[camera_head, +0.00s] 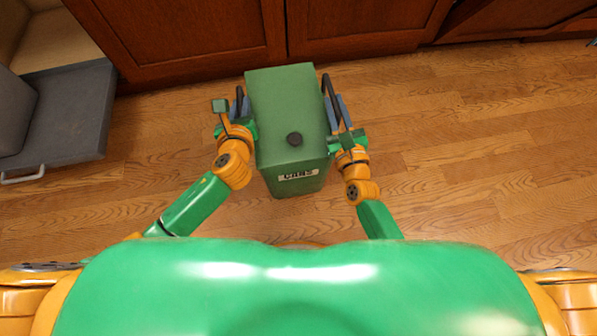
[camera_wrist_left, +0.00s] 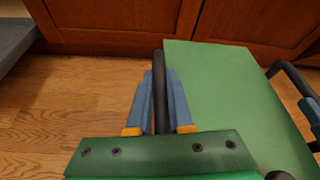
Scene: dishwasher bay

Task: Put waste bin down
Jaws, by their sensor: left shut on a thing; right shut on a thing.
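The green waste bin (camera_head: 287,110) is between my two arms, with a dark round knob on its lid and a label on its near side. Black handles stand on its left and right sides. My left gripper (camera_head: 240,107) is shut on the left handle; the left wrist view shows its blue fingers (camera_wrist_left: 161,105) on either side of the black handle (camera_wrist_left: 159,70). My right gripper (camera_head: 336,112) is shut on the right handle (camera_head: 329,90). The bin (camera_wrist_left: 225,95) looks upright. I cannot tell whether its base touches the floor.
Brown wooden cabinets (camera_head: 190,35) run along the far side, just beyond the bin. A grey open door or drawer (camera_head: 75,110) with a handle juts out at the left. The wooden floor (camera_head: 470,140) is clear at the right.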

